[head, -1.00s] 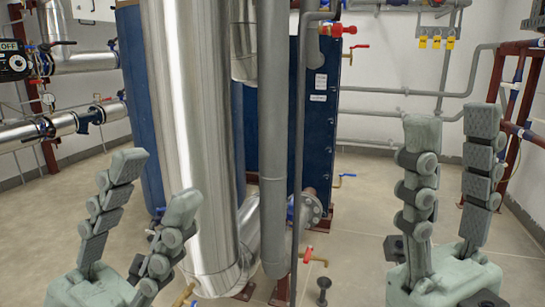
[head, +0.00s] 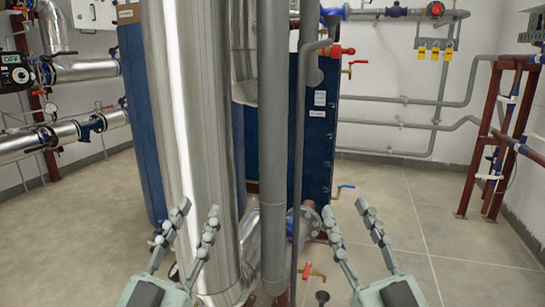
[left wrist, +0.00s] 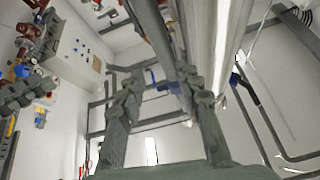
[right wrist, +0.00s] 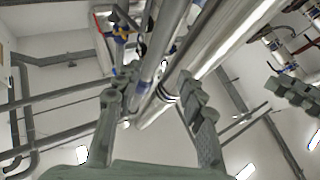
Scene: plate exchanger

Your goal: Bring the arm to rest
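My left gripper (head: 192,220) is at the lower left of centre in the head view, fingers pointing up and apart, with nothing between them. Its fingers also stand apart in the left wrist view (left wrist: 165,90). My right gripper (head: 348,217) is at the lower right of centre in the head view, fingers spread and empty. Its open fingers also show in the right wrist view (right wrist: 155,90). In the head view the left gripper overlaps the large silver pipe (head: 185,120); I cannot tell whether they touch.
A grey vertical pipe (head: 272,150) stands between the grippers in the picture. Behind it is the blue plate exchanger (head: 318,150). Red-handled (head: 340,50) and blue-handled valves (head: 343,188) stick out on its right. A dark red frame (head: 490,150) stands at right. Floor at right (head: 420,220) is clear.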

